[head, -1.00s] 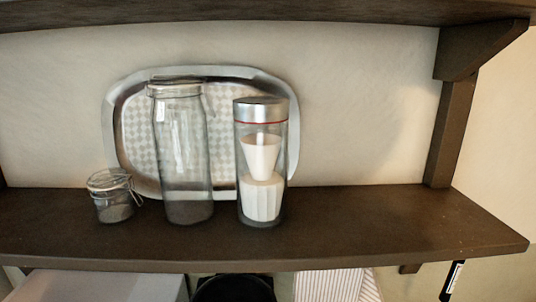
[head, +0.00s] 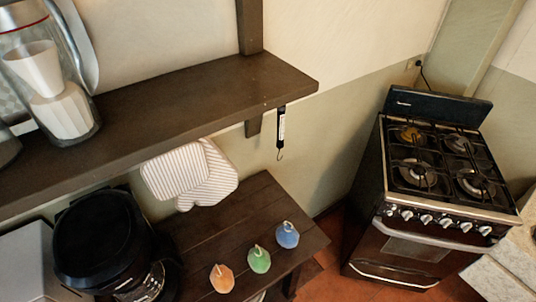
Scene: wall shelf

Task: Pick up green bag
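The green bag (head: 259,260) is a small, rounded pouch with a narrow top. It stands on the dark wooden table (head: 262,202) below the wall shelf. It sits between an orange bag (head: 222,279) on its left and a blue bag (head: 287,235) on its right, with small gaps between them. Neither of my grippers shows in the head view.
The dark wall shelf (head: 190,98) overhangs the table and holds a glass dispenser (head: 58,95). A black appliance (head: 100,240) stands left of the bags. Striped oven mitts (head: 190,173) and a black hanging tool (head: 281,128) hang below the shelf. A stove (head: 420,200) stands at right.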

